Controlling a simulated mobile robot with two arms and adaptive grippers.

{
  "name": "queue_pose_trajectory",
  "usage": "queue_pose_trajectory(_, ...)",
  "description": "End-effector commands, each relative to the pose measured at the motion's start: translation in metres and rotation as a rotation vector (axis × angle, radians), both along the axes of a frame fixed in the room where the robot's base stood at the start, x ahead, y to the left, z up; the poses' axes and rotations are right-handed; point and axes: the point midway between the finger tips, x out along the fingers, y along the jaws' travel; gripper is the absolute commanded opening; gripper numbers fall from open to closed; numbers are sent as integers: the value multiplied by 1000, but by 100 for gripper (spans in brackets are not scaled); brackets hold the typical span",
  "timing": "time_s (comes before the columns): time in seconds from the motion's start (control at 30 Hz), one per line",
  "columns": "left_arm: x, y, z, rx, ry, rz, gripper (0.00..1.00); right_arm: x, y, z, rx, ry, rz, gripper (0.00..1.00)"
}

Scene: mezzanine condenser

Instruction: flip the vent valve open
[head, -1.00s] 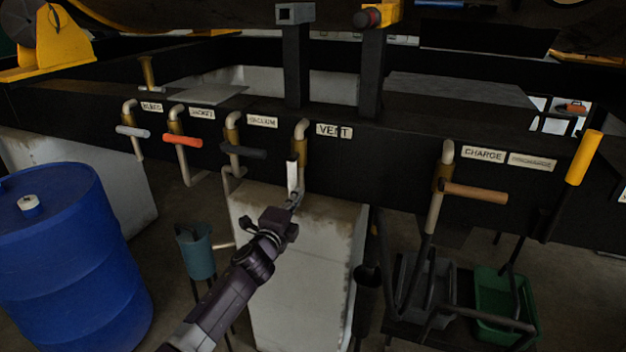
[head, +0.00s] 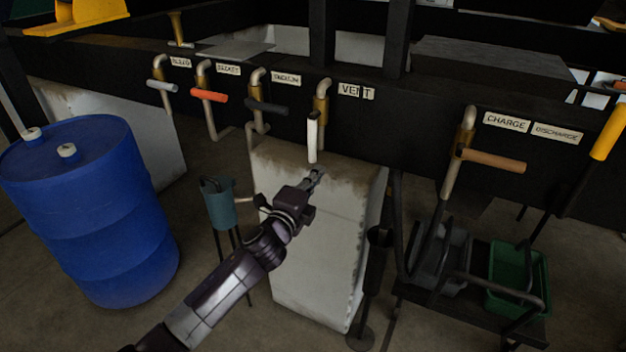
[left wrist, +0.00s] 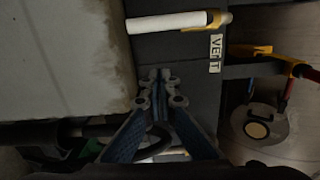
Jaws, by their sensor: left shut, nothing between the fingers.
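The vent valve (head: 321,102) is a brass body on a pale bent pipe, left of the VENT label (head: 356,92). Its white handle (head: 312,138) points down in the head view, in front of the pipe. In the left wrist view the white handle (left wrist: 168,22) lies across the top, with its brass end (left wrist: 214,20) near the VENT label (left wrist: 215,54). My left gripper (head: 318,174) is shut and empty, just below the handle's lower end in the head view. In the left wrist view its fingertips (left wrist: 158,75) are together, apart from the handle. My right gripper is not in view.
Other valves with grey, orange (head: 208,95), black (head: 266,106) and tan (head: 492,160) handles line the dark beam. A stained white block (head: 310,230) stands behind my left gripper. A blue drum (head: 85,210) is at left; a green bin (head: 518,275) is at right.

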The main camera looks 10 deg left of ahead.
Motion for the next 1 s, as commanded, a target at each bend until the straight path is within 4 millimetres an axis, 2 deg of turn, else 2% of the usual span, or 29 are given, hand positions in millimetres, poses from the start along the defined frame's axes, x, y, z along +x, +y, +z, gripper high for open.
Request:
queue_pose_trajectory(0.23,-20,6,0,1,0,1,0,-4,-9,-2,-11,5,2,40)
queue_pose_trajectory(0.63,-24,7,0,1,0,1,0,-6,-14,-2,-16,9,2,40)
queue_pose_trajectory(0.73,-24,9,-9,-8,16,6,0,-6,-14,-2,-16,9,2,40)
queue_pose_trajectory(0.77,-24,11,-16,-16,31,9,0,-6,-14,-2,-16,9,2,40)
queue_pose_trajectory(0.87,-26,21,-58,-65,114,35,0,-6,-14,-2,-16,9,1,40)
queue_pose_trajectory(0.97,-36,38,-123,-144,241,82,0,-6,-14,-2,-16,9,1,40)
queue_pose_trajectory(1.0,-43,45,-153,-183,299,105,0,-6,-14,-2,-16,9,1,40)
